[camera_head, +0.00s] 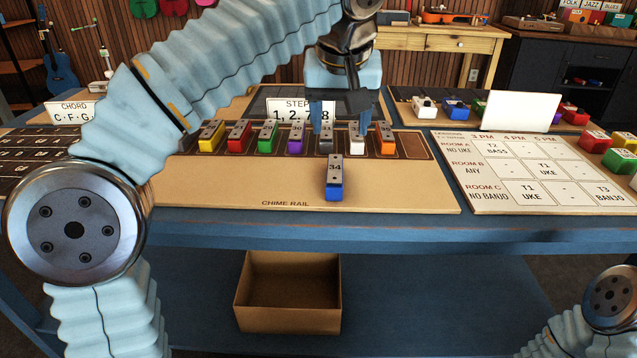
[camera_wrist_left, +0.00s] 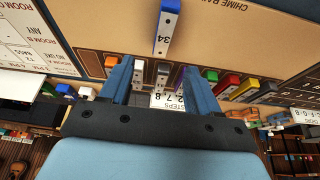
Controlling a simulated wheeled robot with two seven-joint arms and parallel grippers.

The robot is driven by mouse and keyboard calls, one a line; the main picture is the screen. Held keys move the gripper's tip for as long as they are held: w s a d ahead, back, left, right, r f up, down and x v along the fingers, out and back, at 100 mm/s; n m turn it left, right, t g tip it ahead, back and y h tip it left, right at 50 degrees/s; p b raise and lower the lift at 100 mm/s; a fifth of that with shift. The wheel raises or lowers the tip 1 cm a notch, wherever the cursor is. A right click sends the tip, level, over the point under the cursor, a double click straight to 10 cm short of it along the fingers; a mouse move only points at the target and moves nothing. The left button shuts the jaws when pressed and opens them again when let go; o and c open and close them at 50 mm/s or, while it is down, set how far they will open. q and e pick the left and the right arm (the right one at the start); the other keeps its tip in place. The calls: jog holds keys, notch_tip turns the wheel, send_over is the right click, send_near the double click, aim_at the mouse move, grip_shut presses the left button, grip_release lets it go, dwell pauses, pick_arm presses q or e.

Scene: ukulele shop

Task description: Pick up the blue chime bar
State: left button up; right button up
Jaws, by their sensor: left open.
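The blue chime bar (camera_head: 334,180), with a grey top plate marked 34, lies on the bare tan front of the chime rail board (camera_head: 240,188), apart from the row of bars. In the left wrist view the blue bar (camera_wrist_left: 166,28) is at the top, beyond the fingertips. My left gripper (camera_head: 341,116) is open and empty, pointing down over the back row near the grey bar (camera_head: 326,138) and white bar (camera_head: 357,138). In the wrist view its fingers (camera_wrist_left: 158,68) stand apart, with those bars showing between them. My right gripper is out of view.
Yellow (camera_head: 211,135), red, green and purple bars stand left in the row, an orange bar (camera_head: 386,138) right. A steps card (camera_head: 300,109) stands behind. A schedule board (camera_head: 540,175) lies right. An empty cardboard box (camera_head: 288,300) sits below the table.

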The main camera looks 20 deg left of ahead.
aim_at(335, 168)
pick_arm(q)
jog(key=b+x, duration=0.1)
jog(key=x, duration=0.6)
jog(key=shift+f+b, duration=0.15)
jog(key=shift+b, duration=0.15)
jog(key=shift+s+a+b+x, duration=0.1)
jog(key=shift+b+x, duration=0.2)
jog(key=shift+x, duration=1)
jog(key=shift+s+a+b+x, duration=0.15)
jog(key=shift+b+x, duration=0.1)
jog(key=shift+x, duration=1.05)
jog(key=shift+f, duration=0.15)
jog(key=shift+c, duration=0.4)
jog(key=c, duration=1)
